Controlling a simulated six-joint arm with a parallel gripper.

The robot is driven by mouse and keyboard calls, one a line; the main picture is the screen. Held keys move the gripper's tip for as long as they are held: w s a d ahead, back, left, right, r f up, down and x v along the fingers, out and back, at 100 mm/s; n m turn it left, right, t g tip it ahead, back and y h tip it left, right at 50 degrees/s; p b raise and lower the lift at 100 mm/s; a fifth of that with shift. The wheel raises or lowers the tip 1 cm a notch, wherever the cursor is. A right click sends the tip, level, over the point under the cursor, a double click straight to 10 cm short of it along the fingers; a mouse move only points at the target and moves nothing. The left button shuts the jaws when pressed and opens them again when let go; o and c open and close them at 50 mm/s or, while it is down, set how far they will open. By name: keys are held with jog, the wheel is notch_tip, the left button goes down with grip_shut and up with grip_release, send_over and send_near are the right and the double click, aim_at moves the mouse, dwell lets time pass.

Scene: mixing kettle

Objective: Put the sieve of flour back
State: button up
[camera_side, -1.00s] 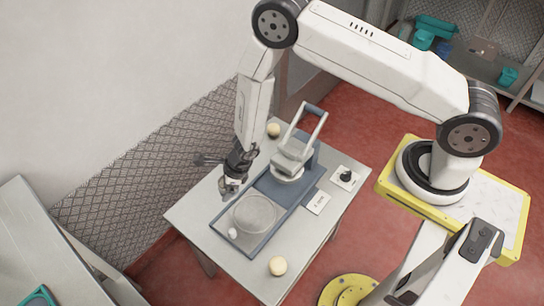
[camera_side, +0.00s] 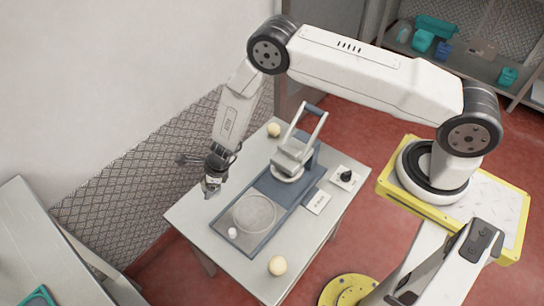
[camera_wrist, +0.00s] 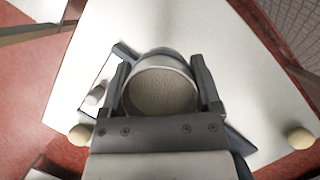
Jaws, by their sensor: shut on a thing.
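In the wrist view, a round sieve (camera_wrist: 162,92) filled with pale flour sits between the two fingers of my gripper (camera_wrist: 163,100), which is shut on it. In the side view, my gripper (camera_side: 211,188) is above the left edge of the table (camera_side: 195,222), left of the kettle's blue-grey base (camera_side: 262,242). The sieve is small and mostly hidden there. A round, pale bowl-like area (camera_side: 256,213) lies in the front part of that base. I cannot tell its depth or contents.
A grey kettle head with an upright handle (camera_side: 320,125) stands at the back of the base. Two pale balls (camera_side: 273,130) (camera_side: 278,265) sit near the table's edges. A black knob (camera_side: 347,175) is at the right. A small white piece (camera_side: 232,232) is beside the round area.

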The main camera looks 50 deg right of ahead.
send_over(199, 201)
jog(key=s+d, duration=0.1)
jog(key=s, duration=0.1)
jog(key=shift+w+f, duration=0.15)
jog(key=shift+f, duration=2.3)
jog(key=shift+w+f, duration=0.1)
jog(key=shift+w+f, duration=0.1)
jog(key=shift+f, duration=0.05)
jog(key=shift+w+f, duration=0.15)
jog(key=shift+f, duration=1.45)
jog(key=shift+f, duration=0.15)
jog(key=o, duration=1.1)
jog(key=shift+o, duration=0.2)
jog(key=shift+r, duration=0.2)
